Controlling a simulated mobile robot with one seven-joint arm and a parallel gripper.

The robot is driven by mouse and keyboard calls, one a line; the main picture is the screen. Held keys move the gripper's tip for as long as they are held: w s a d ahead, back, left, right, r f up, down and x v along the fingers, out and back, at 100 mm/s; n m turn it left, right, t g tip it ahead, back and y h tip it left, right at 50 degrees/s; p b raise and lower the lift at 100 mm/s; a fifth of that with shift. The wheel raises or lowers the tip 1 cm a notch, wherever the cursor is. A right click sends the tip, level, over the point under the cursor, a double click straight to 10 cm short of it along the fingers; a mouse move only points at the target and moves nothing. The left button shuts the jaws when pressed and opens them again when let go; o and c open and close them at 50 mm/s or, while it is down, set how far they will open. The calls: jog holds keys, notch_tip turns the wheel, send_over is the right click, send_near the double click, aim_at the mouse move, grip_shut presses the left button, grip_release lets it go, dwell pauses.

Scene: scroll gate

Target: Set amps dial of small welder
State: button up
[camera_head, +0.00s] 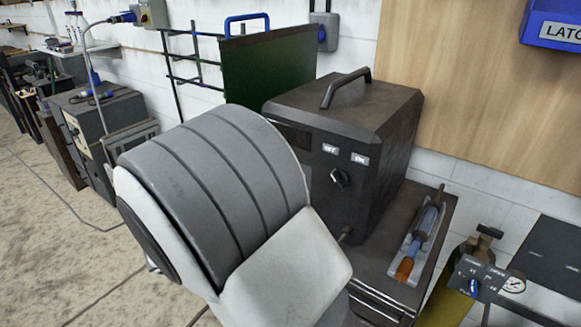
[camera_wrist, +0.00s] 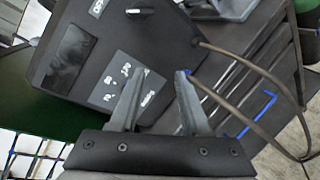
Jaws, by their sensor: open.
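The welder (camera_head: 345,140) is a dark box with a top handle, standing on a dark cart. Its front has OFF and ON labels above a black rotary switch (camera_head: 340,178). My arm hides the lower left of that front and my gripper in the head view. In the wrist view the welder's front (camera_wrist: 168,40) shows a dark display window (camera_wrist: 68,58) and a grey plate (camera_wrist: 118,72) with white markings. No amps dial shows clearly; the left finger covers part of the plate.
A cable (camera_wrist: 245,65) leaves the welder's front near the right finger. A torch-like tool in a holder (camera_head: 420,240) lies on the cart to the right. A gas cylinder (camera_head: 447,295) with a gauge stands at the lower right. A green panel (camera_head: 268,70) stands behind the welder.

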jog(key=a+f+n+t+y, duration=0.1)
jog(key=a+f+n+t, duration=0.3)
jog(key=a, duration=0.6)
jog(key=p+x, duration=0.1)
jog(key=x, duration=1.5)
jog(key=shift+w+r+t+y, duration=0.35)
jog(key=shift+r+t+y, duration=0.05)
jog(key=shift+r, duration=0.1)
jog(key=shift+d, duration=0.15)
jog(key=shift+c, duration=0.2)
grip_shut()
